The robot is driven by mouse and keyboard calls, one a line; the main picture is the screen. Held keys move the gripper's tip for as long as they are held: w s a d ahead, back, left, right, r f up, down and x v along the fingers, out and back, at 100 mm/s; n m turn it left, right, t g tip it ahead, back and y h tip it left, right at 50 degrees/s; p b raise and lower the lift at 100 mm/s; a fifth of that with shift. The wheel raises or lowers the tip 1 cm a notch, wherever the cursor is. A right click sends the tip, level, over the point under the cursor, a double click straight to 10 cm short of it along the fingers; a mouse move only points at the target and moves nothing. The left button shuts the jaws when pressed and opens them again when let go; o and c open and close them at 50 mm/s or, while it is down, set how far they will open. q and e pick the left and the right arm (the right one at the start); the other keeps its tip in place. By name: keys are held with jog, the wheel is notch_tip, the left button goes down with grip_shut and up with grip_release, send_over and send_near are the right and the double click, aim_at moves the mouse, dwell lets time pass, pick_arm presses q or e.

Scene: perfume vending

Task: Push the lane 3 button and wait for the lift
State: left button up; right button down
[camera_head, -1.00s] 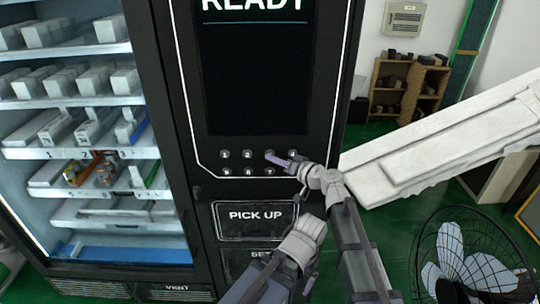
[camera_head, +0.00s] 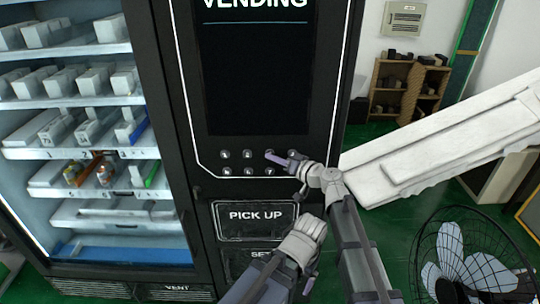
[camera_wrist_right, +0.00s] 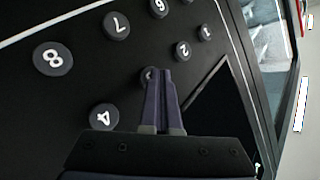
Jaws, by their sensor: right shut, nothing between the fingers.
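The lane 3 button (camera_wrist_right: 148,74) is on the black keypad panel in the right wrist view, largely hidden behind my fingertips. My right gripper (camera_wrist_right: 160,76) is shut and empty, with its dark fingertips at that button; I cannot tell whether it is pressed in. In the head view my right gripper (camera_head: 270,155) points left at the upper row of buttons. The vending machine screen (camera_head: 257,70) reads "VENDING". The lift is not clearly distinguishable behind the glass.
Button 2 (camera_wrist_right: 184,50) and button 4 (camera_wrist_right: 104,117) sit close to my fingers. Below the keypad is the "PICK UP" hatch (camera_head: 256,216). Stocked shelves (camera_head: 80,152) are at left. A fan (camera_head: 470,260) stands at lower right, a wooden rack (camera_head: 405,90) behind.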

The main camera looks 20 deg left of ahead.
jog(key=shift+s+d, duration=0.2)
jog(key=shift+s, duration=0.55)
jog(key=s, duration=0.2)
jog(key=s+d, duration=0.1)
jog(key=s, duration=0.1)
jog(key=shift+s+d, duration=0.2)
jog(key=shift+s, duration=0.2)
dwell(0.4)
